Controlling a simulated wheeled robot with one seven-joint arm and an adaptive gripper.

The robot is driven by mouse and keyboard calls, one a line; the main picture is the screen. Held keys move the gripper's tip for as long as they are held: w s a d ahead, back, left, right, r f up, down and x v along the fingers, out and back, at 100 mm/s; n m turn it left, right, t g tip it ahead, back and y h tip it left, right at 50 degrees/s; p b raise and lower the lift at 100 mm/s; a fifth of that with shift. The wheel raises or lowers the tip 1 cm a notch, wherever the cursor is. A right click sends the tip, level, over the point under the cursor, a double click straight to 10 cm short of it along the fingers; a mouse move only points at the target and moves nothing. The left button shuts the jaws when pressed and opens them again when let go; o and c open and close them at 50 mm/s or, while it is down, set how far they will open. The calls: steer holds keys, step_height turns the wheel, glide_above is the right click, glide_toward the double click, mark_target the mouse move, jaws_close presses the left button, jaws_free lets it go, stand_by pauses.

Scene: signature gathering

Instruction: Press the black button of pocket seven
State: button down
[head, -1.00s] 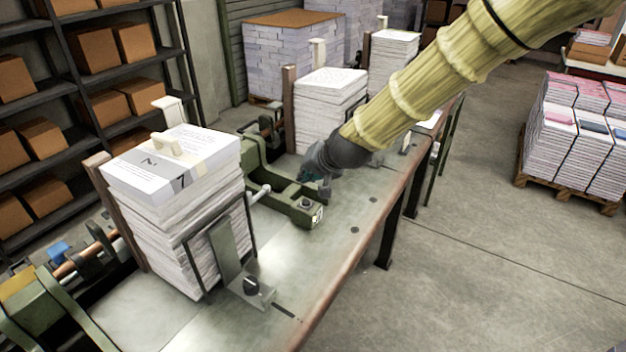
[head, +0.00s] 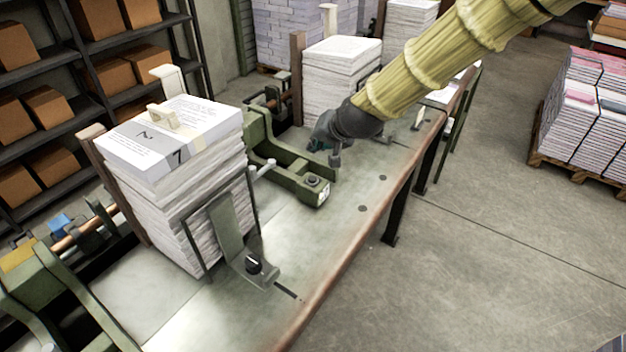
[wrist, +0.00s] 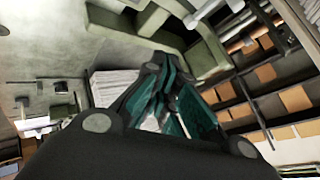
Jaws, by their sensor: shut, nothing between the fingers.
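A tall paper stack (head: 195,205) with a grey band marked 7 stands at the left in the head view. To its right a green arm (head: 285,167) lies over the bench, with a round black button (head: 313,181) on its end block and a small white label on the front. A black knob (head: 253,264) sits on a plate before the stack.
More paper stacks (head: 340,85) stand farther along the metal bench (head: 345,225). The bench's front strip is clear. Shelves with brown boxes (head: 45,105) are at the left. A pallet of printed bundles (head: 585,115) stands on the floor at the right.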

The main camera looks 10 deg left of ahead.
mark_target(316, 177)
steer(key=f+b, duration=0.1)
steer(key=s+f+b, duration=0.1)
steer(key=f, duration=0.1)
steer(key=shift+s+f, duration=0.15)
steer(key=shift+s+f+b, duration=0.15)
steer(key=shift+f+b, duration=0.15)
steer(key=shift+b, duration=0.2)
steer(key=f, duration=0.1)
steer(key=w+f, duration=0.1)
steer(key=f+b, duration=0.1)
steer(key=shift+w, duration=0.25)
steer(key=shift+s+r, duration=0.15)
steer(key=shift+s, duration=0.3)
steer(key=shift+w+f, duration=0.2)
steer(key=shift+w, duration=0.05)
steer(key=shift+s+r, duration=0.1)
